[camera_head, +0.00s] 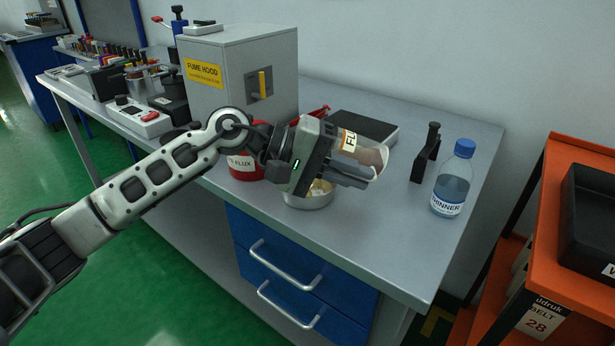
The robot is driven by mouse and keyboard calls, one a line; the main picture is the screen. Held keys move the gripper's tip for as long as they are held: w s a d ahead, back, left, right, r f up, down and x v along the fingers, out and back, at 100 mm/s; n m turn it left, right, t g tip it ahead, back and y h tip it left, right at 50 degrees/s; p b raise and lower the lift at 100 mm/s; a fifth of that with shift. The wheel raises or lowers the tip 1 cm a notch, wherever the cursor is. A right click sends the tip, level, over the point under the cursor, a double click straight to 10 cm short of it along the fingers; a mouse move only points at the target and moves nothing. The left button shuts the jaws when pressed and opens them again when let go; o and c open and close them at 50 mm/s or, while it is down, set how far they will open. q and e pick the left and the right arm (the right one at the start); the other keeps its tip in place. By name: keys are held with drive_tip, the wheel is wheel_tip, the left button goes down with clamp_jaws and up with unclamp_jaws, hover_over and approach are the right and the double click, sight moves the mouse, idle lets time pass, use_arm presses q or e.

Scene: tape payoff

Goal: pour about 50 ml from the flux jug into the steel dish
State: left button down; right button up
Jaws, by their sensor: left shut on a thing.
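My left gripper (345,163) is shut on the flux jug (372,156), a clear vessel with brownish liquid and a label reading "FLU". The jug is tilted well over to the right, above the bench; the gripper hides part of it. The steel dish (308,203) stands on the bench below and slightly left of the gripper. Its far side is partly hidden by the gripper, and something pale yellow shows inside it. I cannot see a stream of liquid. My right gripper is out of view.
A red tin marked "FLUX" (243,170) stands behind my left arm. A fume hood box (238,75), a dark flat block (362,128), a black upright holder (426,153) and a thinner bottle (453,182) stand on the bench (385,240). The front right of the bench is clear.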

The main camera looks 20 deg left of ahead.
use_arm(q)
drive_tip(key=shift+r+h, duration=0.25)
drive_tip(key=shift+h, duration=0.05)
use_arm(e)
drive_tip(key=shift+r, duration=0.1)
use_arm(q)
drive_tip(key=shift+a, duration=0.1)
drive_tip(key=shift+b, duration=0.6)
drive_tip(key=shift+a+b, duration=0.15)
drive_tip(key=shift+b, duration=0.15)
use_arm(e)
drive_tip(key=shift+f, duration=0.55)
use_arm(q)
drive_tip(key=shift+a+b, duration=0.1)
drive_tip(key=shift+b, duration=0.25)
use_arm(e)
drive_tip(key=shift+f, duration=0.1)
